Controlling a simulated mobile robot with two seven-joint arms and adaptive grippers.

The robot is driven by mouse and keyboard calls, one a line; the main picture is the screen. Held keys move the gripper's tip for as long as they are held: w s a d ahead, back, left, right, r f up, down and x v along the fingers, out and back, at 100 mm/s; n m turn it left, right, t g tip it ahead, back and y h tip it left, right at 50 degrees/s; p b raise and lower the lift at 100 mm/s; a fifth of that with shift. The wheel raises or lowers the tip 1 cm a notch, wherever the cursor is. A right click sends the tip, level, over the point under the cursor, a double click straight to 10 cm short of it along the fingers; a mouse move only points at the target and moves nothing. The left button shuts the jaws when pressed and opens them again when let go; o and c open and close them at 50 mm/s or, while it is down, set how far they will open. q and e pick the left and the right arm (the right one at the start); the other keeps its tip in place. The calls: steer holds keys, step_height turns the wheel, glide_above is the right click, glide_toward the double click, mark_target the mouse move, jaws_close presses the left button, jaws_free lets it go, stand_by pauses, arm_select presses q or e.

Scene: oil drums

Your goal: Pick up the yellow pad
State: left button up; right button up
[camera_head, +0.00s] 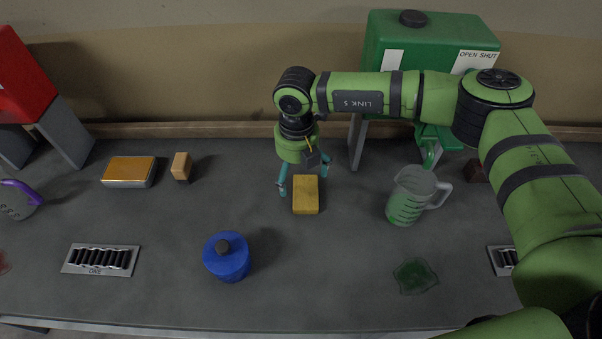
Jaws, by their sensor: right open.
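The yellow pad (306,196) is a small block lying flat on the dark grey bench, near its middle. My right gripper (304,184) hangs over the pad's far end with its fingers pointing down. The fingers are spread apart, one to the left of the pad and one to the right near its far corner. Nothing is held between them. I cannot tell how high the fingertips are above the bench. My left gripper does not show.
A blue canister (227,257) stands front left of the pad. A measuring jug (408,196) stands to the right, before a green drum (420,45). A green spill (415,276) lies front right. An orange-topped block (130,171) and a tan block (181,167) lie left.

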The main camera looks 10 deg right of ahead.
mark_target(301, 191)
steer(key=shift+s+d+f+p, duration=0.1)
steer(key=shift+s+f+p, duration=0.15)
steer(key=shift+f+p, duration=0.3)
steer(key=shift+s+d+f+p, duration=0.1)
steer(key=shift+s+f+p, duration=0.15)
steer(key=shift+f+p, duration=0.25)
step_height(301, 191, down, 4)
steer(key=shift+w+d+r+p, duration=0.1)
steer(key=shift+w+p, duration=0.05)
steer(key=shift+p, duration=0.35)
steer(key=shift+f, duration=0.25)
steer(key=c, duration=0.8)
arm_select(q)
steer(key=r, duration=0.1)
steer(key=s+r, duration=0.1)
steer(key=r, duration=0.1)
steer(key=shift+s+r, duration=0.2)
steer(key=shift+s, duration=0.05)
